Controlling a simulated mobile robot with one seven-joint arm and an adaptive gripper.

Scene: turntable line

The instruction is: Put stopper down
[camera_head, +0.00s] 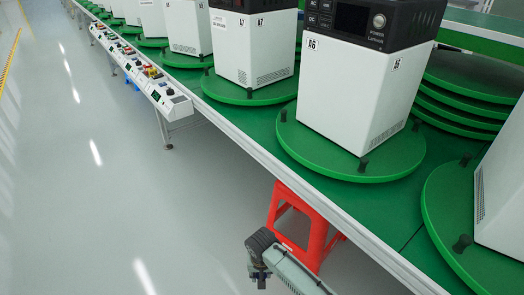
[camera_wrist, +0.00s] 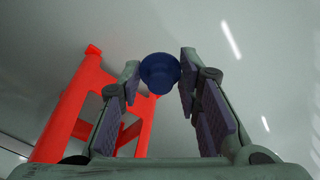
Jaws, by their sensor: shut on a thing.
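The stopper (camera_wrist: 160,74) is dark blue and round in the wrist view. It sits between the two fingertips of my gripper (camera_wrist: 158,80), which is shut on it. Plain grey floor lies behind the stopper in that view. In the head view my arm's end shows low in the picture, over the floor in front of the line. I cannot make out the stopper there.
A red stool (camera_head: 312,235) stands by the line's front edge, close to my arm; it also shows left of the stopper in the wrist view (camera_wrist: 75,98). Green turntables (camera_head: 350,150) carry white cabinets (camera_head: 357,95). Control boxes (camera_head: 168,97) line the edge. Floor at left is clear.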

